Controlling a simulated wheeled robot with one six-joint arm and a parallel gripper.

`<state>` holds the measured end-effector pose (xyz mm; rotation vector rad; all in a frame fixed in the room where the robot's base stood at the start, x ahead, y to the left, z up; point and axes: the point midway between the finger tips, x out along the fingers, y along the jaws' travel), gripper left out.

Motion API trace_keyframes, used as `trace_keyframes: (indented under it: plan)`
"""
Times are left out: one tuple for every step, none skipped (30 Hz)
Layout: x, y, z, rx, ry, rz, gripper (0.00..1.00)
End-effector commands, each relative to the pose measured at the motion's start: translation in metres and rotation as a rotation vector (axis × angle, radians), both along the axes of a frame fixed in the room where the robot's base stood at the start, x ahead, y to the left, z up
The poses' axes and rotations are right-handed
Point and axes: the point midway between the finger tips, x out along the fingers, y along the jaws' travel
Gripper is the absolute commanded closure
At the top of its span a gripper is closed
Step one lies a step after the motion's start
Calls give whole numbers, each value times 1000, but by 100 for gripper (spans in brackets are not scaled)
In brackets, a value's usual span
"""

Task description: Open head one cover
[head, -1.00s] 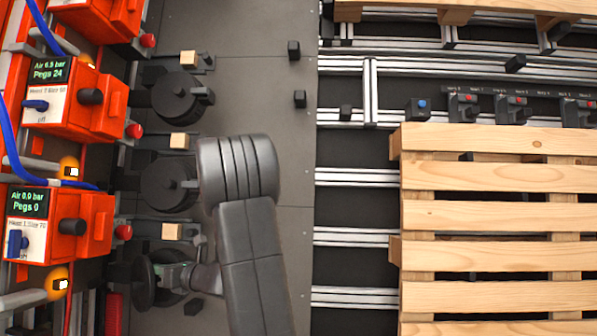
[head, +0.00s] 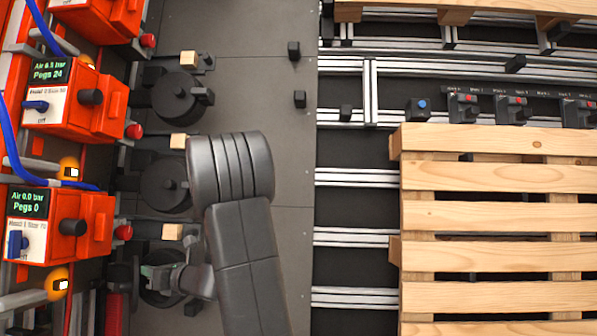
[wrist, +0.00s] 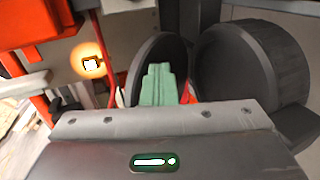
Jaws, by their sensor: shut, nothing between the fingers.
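Head one (head: 68,228) is the lower orange unit in the head view; its display reads Air 0.0 bar, Pegs 0. Its round black cover (wrist: 140,65) stands tilted up, left of a black drum (wrist: 250,70) in the wrist view. In the head view the cover (head: 136,285) shows nearly edge-on beside the round drum. My gripper (head: 153,272) is shut and empty by the cover's inner side. In the wrist view its green fingers (wrist: 160,84) are together in front of the cover's face; I cannot tell whether they touch it.
Another orange head (head: 75,100) reads Pegs 24; a flat round black lid (head: 168,186) lies above my gripper. An orange lamp (head: 58,284) stands at the left. A wooden pallet (head: 495,215) on rails fills the right.

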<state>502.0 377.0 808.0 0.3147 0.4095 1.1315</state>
Motion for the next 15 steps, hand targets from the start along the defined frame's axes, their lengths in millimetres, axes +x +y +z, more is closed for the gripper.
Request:
trace_keyframes:
  plan:
    - [-2, 2, 1, 0, 0, 1, 100]
    - [-3, 3, 2, 0, 0, 1, 100]
    - [-4, 4, 2, 0, 0, 1, 100]
    - [-4, 5, 3, 0, 0, 1, 100]
    - [-5, 5, 3, 0, 0, 1, 100]
    - [-5, 5, 3, 0, 0, 1, 100]
    - [-5, 5, 3, 1, 0, 0, 100]
    - [-5, 5, 3, 1, 0, 0, 100]
    - [-5, 5, 3, 0, 0, 1, 100]
    - [-5, 5, 3, 0, 0, 1, 100]
    - [-5, 5, 3, 0, 0, 1, 100]
    - [-5, 5, 3, 0, 0, 1, 100]
    - [-5, 5, 3, 0, 0, 1, 100]
    - [-5, 5, 3, 0, 0, 1, 100]
    - [-5, 6, 3, 0, 0, 1, 100]
